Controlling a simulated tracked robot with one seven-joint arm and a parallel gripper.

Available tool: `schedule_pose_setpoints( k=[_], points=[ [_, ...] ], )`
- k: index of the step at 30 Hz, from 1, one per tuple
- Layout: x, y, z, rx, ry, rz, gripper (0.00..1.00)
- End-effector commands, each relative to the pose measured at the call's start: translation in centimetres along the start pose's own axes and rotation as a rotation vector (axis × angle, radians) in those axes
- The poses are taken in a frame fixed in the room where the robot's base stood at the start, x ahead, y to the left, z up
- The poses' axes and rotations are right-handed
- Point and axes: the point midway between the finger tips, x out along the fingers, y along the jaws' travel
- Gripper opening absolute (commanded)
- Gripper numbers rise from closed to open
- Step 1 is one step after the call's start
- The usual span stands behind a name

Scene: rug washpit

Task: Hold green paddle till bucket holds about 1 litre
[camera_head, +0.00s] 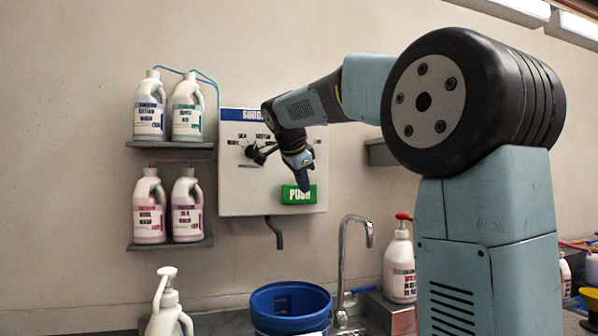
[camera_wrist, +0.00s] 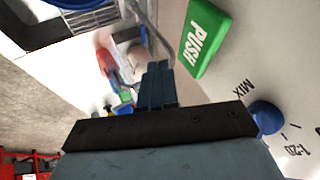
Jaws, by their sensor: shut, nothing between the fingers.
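The green paddle (camera_head: 298,194), marked PUSH, is on the lower right of a white wall panel (camera_head: 240,190). It also shows in the wrist view (camera_wrist: 205,38). My gripper (camera_head: 305,187) is shut and empty, pointing down in front of the paddle's upper right part. In the wrist view its fingers (camera_wrist: 158,68) appear beside the paddle; I cannot tell whether they touch it. A blue bucket (camera_head: 290,310) stands below the panel's dark spout (camera_head: 275,233). No flow shows at the spout. The liquid level in the bucket cannot be seen.
A metal tap (camera_head: 343,260) rises right of the bucket. Shelves hold several jugs (camera_head: 150,205).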

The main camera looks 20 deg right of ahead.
Motion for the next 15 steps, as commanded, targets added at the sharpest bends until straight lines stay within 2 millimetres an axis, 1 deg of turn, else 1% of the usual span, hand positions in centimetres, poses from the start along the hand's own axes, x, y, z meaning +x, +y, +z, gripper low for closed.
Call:
schedule_pose_setpoints(
  k=[1,4,6,9,15],
  points=[
    [1.0,0.1,0.0,-0.001,0.000,0.005,0.00],
    [2.6,0.0,0.0,-0.001,0.000,0.003,0.00],
    [3.0,-1.1,0.1,-0.001,-0.001,0.001,0.00],
    [3.4,-2.1,0.1,-0.001,-0.001,0.001,0.00],
    [4.0,-3.3,0.0,0.000,0.000,0.000,0.00]
  ],
)
